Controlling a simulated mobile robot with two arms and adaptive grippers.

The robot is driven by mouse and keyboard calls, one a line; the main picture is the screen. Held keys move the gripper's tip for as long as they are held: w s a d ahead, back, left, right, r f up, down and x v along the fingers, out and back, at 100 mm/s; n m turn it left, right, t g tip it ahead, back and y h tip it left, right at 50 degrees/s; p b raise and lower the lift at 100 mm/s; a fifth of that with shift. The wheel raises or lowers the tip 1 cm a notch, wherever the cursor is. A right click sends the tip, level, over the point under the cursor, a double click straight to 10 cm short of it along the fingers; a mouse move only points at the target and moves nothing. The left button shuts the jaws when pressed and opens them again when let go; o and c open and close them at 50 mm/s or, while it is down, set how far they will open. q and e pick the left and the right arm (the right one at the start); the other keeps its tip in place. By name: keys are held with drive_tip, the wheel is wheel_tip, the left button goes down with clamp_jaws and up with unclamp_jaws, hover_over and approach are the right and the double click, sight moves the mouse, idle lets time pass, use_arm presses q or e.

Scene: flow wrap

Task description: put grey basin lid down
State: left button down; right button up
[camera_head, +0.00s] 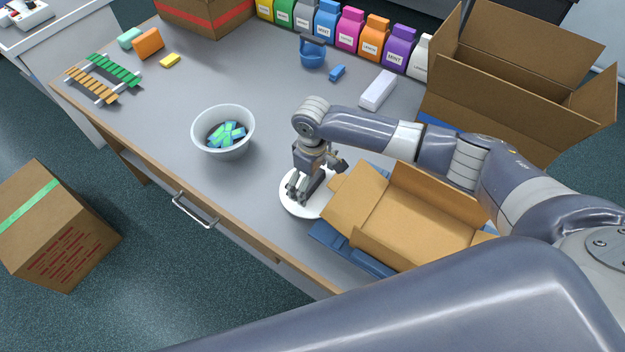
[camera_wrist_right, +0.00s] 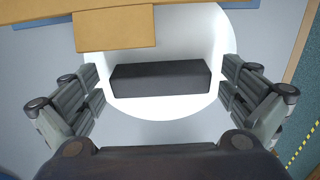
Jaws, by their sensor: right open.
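The basin lid (camera_head: 303,210) is a round white disc lying on the table beside the open cardboard box. In the right wrist view the lid (camera_wrist_right: 150,108) has a dark grey block-shaped handle (camera_wrist_right: 160,78) across it. My right gripper (camera_head: 305,190) is right over the lid, pointing down. In the wrist view its fingers (camera_wrist_right: 160,90) are spread on both sides of the handle, with gaps. A box flap overlaps part of the lid in that view. The grey basin (camera_head: 223,135) stands open to the left, with several blue and green packs inside. My left gripper is not in view.
The open cardboard box (camera_head: 418,222) rests on a blue tray (camera_head: 350,250) close to the lid. A larger open carton (camera_head: 490,105) stands at the back right. Several coloured bags line the back edge. The table between basin and lid is clear.

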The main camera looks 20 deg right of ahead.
sight(312, 182)
wheel_tip(312, 182, up, 13)
drive_tip(key=b, duration=0.2)
idle(0.6)
